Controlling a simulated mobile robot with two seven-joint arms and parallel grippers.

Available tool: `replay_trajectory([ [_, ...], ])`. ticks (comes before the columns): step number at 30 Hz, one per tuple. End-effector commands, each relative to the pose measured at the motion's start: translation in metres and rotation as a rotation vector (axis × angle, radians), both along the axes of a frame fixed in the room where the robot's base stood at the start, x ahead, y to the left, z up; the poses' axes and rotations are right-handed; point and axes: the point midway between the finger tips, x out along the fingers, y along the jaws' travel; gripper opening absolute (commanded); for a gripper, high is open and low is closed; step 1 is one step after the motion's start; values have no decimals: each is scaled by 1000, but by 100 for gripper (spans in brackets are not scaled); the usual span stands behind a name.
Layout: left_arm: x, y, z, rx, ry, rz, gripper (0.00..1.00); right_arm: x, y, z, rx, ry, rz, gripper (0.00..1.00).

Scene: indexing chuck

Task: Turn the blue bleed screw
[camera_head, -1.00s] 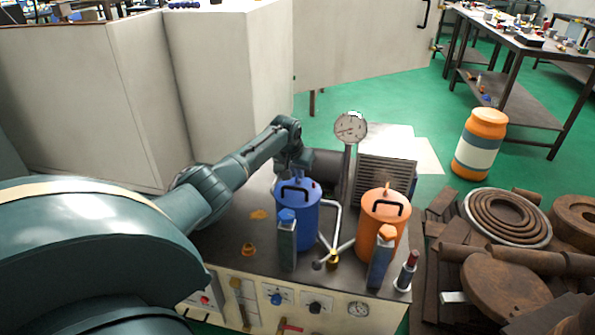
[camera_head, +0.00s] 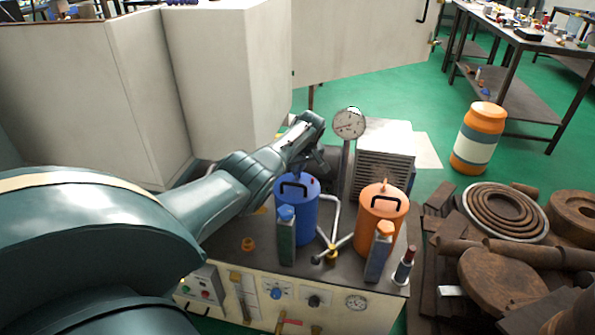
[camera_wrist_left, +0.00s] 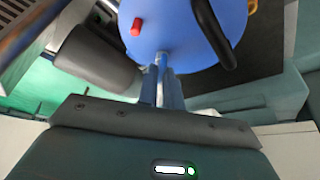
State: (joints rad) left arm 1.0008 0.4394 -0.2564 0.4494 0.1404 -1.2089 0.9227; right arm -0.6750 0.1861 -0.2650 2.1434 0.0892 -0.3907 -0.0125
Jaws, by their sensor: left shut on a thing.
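The blue canister (camera_head: 302,218) stands on the machine's dark top, with a black handle on its lid. My left gripper (camera_head: 297,170) points down at the far edge of this lid, behind the handle. In the left wrist view, the fingers of my left gripper (camera_wrist_left: 160,75) are close together at the rim of the blue lid (camera_wrist_left: 180,40). They are shut on the small blue bleed screw (camera_wrist_left: 161,58), which is mostly hidden between them. Its turn angle cannot be read. A red knob (camera_wrist_left: 136,27) sits nearby on the lid. My right gripper is out of view.
An orange canister (camera_head: 379,222) stands to the right, with a gauge (camera_head: 348,124) on a post behind. A blue-capped bottle (camera_head: 287,240) and an orange-capped bottle (camera_head: 378,255) stand in front. Rusty scrap (camera_head: 505,280) lies to the right of the machine.

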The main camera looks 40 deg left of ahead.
Motion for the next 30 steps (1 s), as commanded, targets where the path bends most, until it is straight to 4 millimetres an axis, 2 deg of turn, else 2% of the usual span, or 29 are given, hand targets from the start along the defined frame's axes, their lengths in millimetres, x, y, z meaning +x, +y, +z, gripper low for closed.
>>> replay_trajectory([
  [1, 1, -1, -6, -4, -1, 45, 0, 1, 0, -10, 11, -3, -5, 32],
  [7, 2, -1, -9, -3, -2, 224, 0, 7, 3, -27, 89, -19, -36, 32],
  [10, 3, -1, -9, -3, -2, 295, 0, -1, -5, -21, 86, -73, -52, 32],
  [21, 3, -1, -5, -2, -1, 456, 0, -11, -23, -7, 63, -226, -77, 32],
  [30, 2, -1, -2, -2, 2, 497, 0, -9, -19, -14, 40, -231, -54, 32],
])
